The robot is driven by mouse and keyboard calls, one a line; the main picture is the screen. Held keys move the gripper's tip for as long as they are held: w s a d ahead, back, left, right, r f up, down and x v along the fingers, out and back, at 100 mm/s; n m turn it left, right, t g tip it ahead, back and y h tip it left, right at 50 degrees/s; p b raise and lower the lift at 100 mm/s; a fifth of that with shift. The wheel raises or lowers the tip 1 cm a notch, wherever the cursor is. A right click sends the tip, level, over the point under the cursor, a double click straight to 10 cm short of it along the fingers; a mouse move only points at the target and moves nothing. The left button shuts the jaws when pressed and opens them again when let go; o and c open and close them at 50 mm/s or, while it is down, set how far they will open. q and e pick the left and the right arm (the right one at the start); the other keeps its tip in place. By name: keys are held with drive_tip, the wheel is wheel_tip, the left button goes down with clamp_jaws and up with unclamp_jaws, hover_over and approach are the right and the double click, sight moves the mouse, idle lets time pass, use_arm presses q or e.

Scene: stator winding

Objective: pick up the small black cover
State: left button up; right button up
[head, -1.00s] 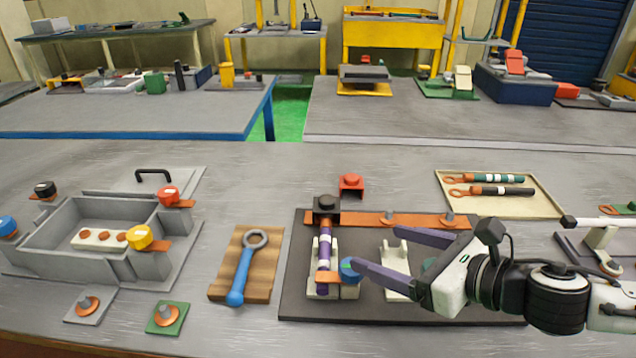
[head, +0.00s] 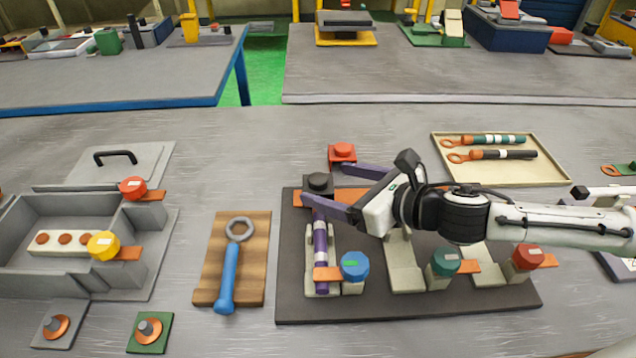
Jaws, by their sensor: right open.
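The small black cover (head: 318,183), a dark block with a round raised top, sits at the back left corner of the dark board (head: 400,308), at the upper end of a purple rod with white bands (head: 320,243). My right gripper (head: 325,186) reaches in from the right with its two purple fingers spread apart. One fingertip is in front of the cover and the other is behind and to its right. The cover shows in the gap between the tips; I cannot tell their height or any contact. My left gripper is not in view.
A red-capped block (head: 342,154) stands close behind the cover. Blue (head: 355,266), green (head: 446,261) and red (head: 528,256) knobs line the board's front. A wrench (head: 230,270) lies on a wooden block to the left. A tray (head: 555,174) with two rods is behind right.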

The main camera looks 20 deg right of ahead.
sight(326, 183)
drive_tip(key=x, duration=0.3)
drive_tip(key=shift+w+f, duration=0.1)
drive_tip(key=shift+f, duration=0.2)
drive_tip(key=c, duration=0.9)
drive_tip(key=shift+r, duration=0.1)
